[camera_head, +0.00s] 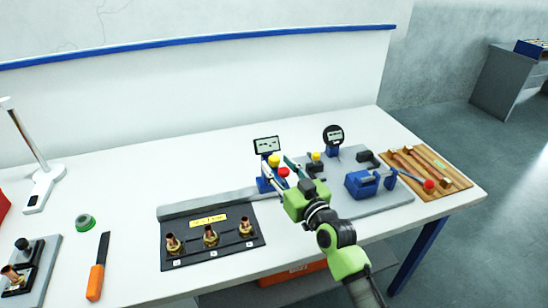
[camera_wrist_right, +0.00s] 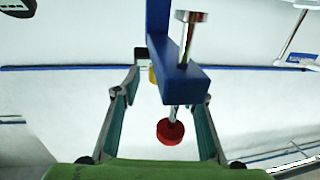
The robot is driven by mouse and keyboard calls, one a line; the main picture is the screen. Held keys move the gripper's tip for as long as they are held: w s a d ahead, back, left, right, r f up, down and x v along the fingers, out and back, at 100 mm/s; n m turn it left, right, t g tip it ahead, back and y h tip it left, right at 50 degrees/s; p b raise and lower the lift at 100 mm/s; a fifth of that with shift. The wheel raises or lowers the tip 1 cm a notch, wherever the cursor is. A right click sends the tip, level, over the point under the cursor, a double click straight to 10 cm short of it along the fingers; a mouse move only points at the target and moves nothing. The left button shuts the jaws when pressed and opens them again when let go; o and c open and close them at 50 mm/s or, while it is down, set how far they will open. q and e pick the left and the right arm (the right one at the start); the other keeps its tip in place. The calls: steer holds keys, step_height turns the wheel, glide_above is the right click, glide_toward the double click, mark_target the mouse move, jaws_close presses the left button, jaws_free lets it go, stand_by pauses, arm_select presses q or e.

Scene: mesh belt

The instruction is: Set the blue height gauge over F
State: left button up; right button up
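The blue height gauge (camera_head: 264,184) has a rectangular display, a yellow knob and a red knob. It stands behind the right end of the black fixture plate (camera_head: 226,244). My right gripper (camera_head: 286,166) is close beside it. In the right wrist view, the open fingers (camera_wrist_right: 162,95) are either side of the gauge's blue arm (camera_wrist_right: 186,84) and red knob, with visible gaps. The plate carries three copper fittings, left (camera_head: 173,243), middle (camera_head: 210,236) and right (camera_head: 245,227), each with a small label. The letters are too small to read. My left gripper is out of view.
A grey plate (camera_head: 382,205) at right carries a blue vise (camera_head: 362,184) and a round dial gauge (camera_head: 333,136). An orange-handled tool (camera_head: 96,281) and green ring (camera_head: 85,222) lie left.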

steer(key=shift+x, duration=1.5)
